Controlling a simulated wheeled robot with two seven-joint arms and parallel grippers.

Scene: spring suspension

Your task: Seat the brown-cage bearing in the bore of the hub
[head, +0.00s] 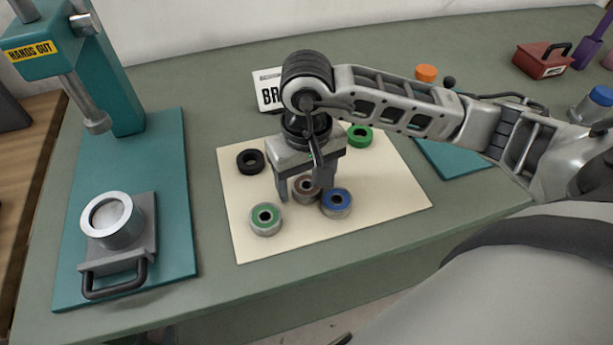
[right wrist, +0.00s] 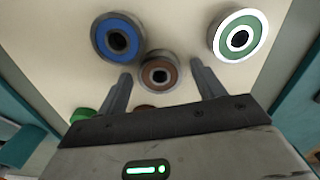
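The brown-cage bearing (head: 306,187) lies flat on the cream mat, partly hidden by my right gripper in the head view. It shows fully in the right wrist view (right wrist: 159,72). My right gripper (head: 301,194) points down over it, fingers spread open on either side with gaps to the bearing; the fingers also show in the right wrist view (right wrist: 160,74). The silver hub (head: 114,237) stands upright on a grey handled plate (head: 147,240) on the teal press base, away to the left. Its round opening faces up. My left gripper is not in view.
A green-cage bearing (head: 265,221) and a blue-cage bearing (head: 337,202) lie close beside the brown one. A black ring (head: 251,161) and a green ring (head: 360,136) lie farther back on the mat (head: 400,205). The teal press (head: 120,85) rises behind the hub.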

